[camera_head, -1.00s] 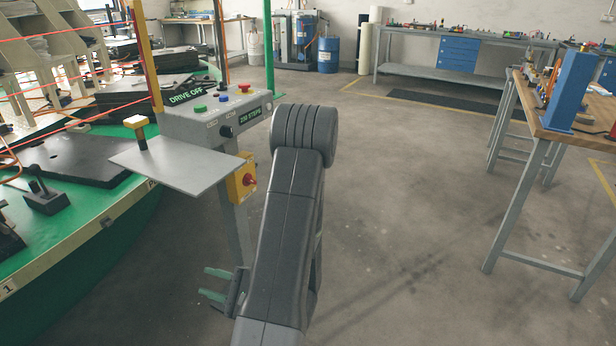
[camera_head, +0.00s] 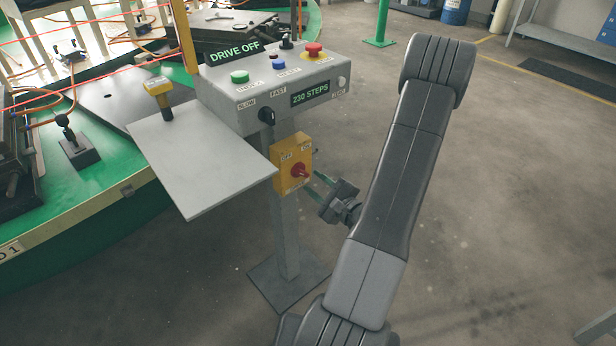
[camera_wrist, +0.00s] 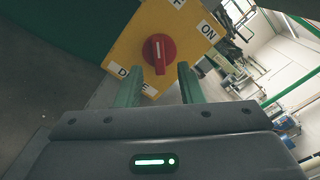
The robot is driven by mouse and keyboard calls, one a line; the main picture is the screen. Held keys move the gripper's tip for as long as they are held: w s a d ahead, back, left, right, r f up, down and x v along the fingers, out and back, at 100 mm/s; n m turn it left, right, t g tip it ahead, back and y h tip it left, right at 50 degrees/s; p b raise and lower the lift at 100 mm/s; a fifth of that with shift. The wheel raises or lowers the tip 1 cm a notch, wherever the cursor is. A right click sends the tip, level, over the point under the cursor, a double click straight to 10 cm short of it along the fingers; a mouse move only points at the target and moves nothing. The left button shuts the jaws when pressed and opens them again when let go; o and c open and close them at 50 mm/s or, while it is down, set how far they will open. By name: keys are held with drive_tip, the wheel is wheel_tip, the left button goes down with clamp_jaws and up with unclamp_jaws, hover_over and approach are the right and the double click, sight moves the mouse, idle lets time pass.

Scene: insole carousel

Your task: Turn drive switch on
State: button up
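The drive switch is a red rotary knob (camera_head: 299,171) on a yellow box (camera_head: 281,166), fixed to the post under the grey control panel. In the wrist view the red knob (camera_wrist: 158,52) lies just beyond my fingertips, with OFF and ON labels on the yellow plate. The panel's display (camera_head: 235,52) reads DRIVE OFF. My gripper (camera_head: 320,184) is to the right of the knob, pointing at it. The fingers look short of the knob.
The control panel (camera_head: 270,85) with buttons is above. The green carousel (camera_head: 85,195) is at the left. The floor at right is free.

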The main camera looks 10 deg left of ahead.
sight(304, 175)
drive_tip(key=shift+x, duration=1.9)
clamp_jaws()
